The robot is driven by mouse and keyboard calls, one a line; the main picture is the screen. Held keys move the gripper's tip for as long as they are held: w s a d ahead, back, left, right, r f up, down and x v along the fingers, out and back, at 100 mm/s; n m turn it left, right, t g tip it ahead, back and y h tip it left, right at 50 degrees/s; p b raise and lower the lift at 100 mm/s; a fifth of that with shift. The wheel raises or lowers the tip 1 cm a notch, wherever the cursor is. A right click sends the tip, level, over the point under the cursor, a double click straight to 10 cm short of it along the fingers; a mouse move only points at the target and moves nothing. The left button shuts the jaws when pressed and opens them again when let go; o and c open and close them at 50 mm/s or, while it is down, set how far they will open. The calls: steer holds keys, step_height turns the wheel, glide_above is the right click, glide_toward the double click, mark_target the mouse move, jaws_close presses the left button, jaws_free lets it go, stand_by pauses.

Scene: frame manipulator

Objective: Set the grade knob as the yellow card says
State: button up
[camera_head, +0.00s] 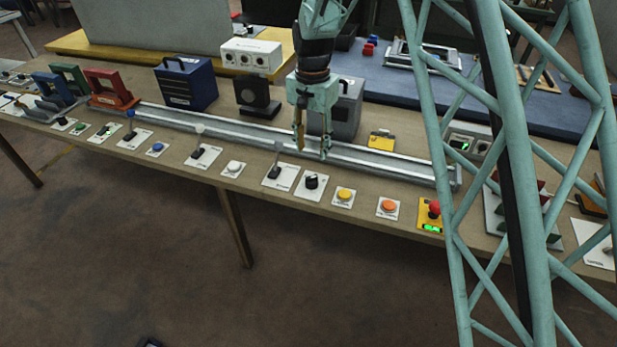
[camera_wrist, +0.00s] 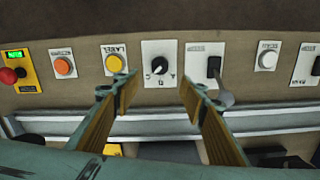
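The grade knob (camera_head: 311,183) is a black round dial on a white plate near the bench's front edge. It also shows in the wrist view (camera_wrist: 159,66), with small letters around it and a light pointer mark. The letters are too small to read surely. My gripper (camera_head: 312,147) is open and empty, pointing down, above and behind the knob near the metal rail. In the wrist view its two fingers (camera_wrist: 148,90) stand apart with the knob beyond the gap. A small yellow item (camera_head: 381,141) lies behind the rail, perhaps the yellow card; no writing on it is legible.
A black lever (camera_head: 273,172) stands just left of the knob, and a yellow button (camera_head: 344,194) just right. An orange button (camera_head: 388,206) and a red stop button (camera_head: 434,209) follow rightward. The long metal rail (camera_head: 230,132) runs behind the controls. A grey box (camera_head: 345,112) stands behind my gripper.

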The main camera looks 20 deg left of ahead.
mark_target(312, 177)
stand_by(0.4)
steer(key=shift+f+b, duration=0.9)
steer(key=shift+f, duration=6)
steer(key=c, duration=0.9)
steer(key=shift+n, duration=0.4)
steer(key=n, duration=0.4)
steer(key=shift+n+p, duration=0.3)
steer(key=shift+n, duration=2.1)
